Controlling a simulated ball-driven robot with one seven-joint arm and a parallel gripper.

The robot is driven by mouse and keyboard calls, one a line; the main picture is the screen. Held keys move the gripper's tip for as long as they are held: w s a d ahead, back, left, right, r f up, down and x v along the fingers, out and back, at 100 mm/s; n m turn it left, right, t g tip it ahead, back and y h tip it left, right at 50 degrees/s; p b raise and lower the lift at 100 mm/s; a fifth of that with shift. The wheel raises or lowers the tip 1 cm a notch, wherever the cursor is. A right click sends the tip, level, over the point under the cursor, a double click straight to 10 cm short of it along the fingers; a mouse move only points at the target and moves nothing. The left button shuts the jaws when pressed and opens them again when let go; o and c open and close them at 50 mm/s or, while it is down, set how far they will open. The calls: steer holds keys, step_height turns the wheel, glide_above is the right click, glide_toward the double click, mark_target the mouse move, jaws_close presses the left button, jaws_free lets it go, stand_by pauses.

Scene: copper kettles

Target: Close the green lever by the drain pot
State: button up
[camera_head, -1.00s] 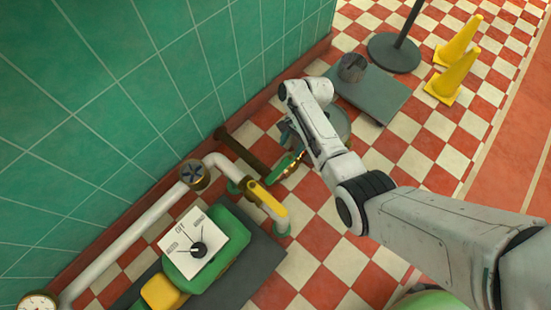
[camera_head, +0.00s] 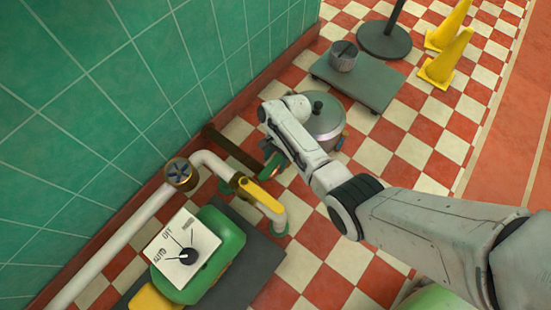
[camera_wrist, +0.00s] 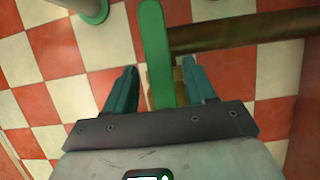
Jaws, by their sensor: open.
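The green lever (camera_wrist: 156,40) is a long flat bar with a rounded end in the wrist view. It runs between the two teal fingers of my gripper (camera_wrist: 158,78), which is open around it, with a gap at the left finger. Contact with the right finger is unclear. A brass-coloured part shows beside the lever's lower end. In the head view only a bit of green (camera_head: 272,166) shows beside my arm, which hides most of my gripper and the lever. The drain pot (camera_head: 324,122), grey metal with a dark lid knob, stands behind my arm.
A dark brown pipe (camera_head: 234,150) runs from the wall toward the lever. A green box with a dial (camera_head: 186,252) is at lower left. A grey platform (camera_head: 368,80) and yellow cones (camera_head: 446,60) stand behind.

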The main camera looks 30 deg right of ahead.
jaws_close()
stand_by(0.5)
